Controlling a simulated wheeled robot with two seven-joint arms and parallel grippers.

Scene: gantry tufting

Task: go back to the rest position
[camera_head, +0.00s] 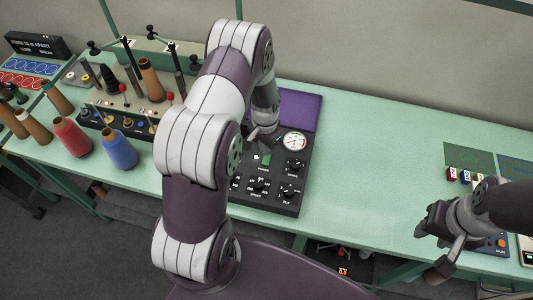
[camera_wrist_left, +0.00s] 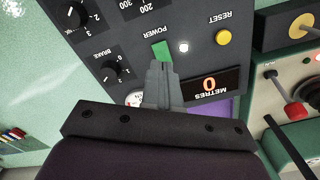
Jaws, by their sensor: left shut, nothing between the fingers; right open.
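My left gripper (camera_head: 258,138) is over the upper part of the dark control panel (camera_head: 270,200). My left arm hides the panel's left side. In the left wrist view the left gripper (camera_wrist_left: 160,68) is shut and empty, its tips beside the green power switch (camera_wrist_left: 160,50). I cannot tell whether they touch it. The switch also shows as a small green patch in the head view (camera_head: 265,158). A white light (camera_wrist_left: 183,47) near it looks lit. My right gripper (camera_head: 432,228) is open at the right, over the table's front edge.
Red (camera_head: 72,137) and blue (camera_head: 118,150) thread cones stand at the left front, beside a rack with several brown cones. A purple pad (camera_head: 298,108) lies behind the panel. The green table (camera_head: 365,170) is clear between the panel and my right gripper.

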